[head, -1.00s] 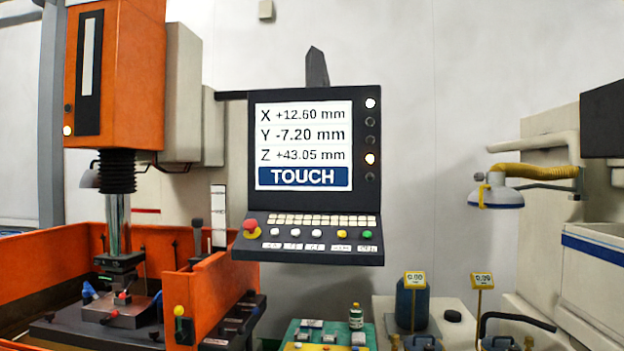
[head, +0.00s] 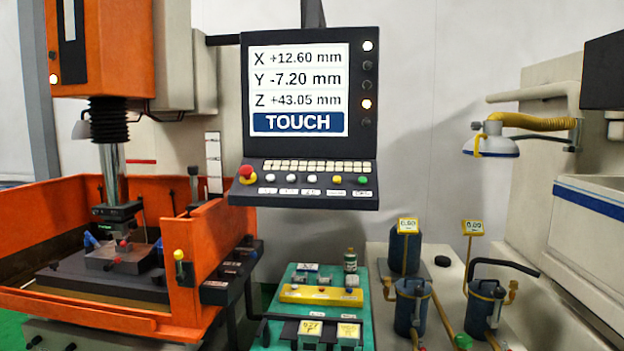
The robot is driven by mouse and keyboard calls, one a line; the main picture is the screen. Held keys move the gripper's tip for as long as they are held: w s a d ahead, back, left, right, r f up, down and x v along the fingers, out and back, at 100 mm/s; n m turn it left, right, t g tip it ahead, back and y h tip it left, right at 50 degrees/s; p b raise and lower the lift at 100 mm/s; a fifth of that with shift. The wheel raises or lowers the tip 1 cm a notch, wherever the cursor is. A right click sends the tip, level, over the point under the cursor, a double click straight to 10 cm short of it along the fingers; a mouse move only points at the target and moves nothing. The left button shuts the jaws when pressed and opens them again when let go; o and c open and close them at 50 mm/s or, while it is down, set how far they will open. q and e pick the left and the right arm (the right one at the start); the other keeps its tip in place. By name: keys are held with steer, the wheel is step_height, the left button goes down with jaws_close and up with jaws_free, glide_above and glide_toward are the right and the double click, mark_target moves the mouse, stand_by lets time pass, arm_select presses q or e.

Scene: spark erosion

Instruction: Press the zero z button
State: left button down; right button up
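The control console (head: 310,183) hangs under a screen (head: 298,89) in the middle of the head view. The screen reads X +12.60, Y -7.20, Z +43.05 mm and TOUCH. Three white round buttons stand in a row: a left one (head: 270,178), a middle one (head: 291,179) and a right one (head: 313,179). A yellow button (head: 337,180) and a green button (head: 363,180) follow to their right. Small white labels lie below the buttons, too small to read surely. Neither gripper is in view.
A red mushroom button (head: 247,171) is at the console's left end. The orange machine tank (head: 195,245) stands lower left. A green table (head: 279,306) with a yellow tray (head: 320,295) is below the console. Blue canisters (head: 404,252) stand lower right. Space before the console looks clear.

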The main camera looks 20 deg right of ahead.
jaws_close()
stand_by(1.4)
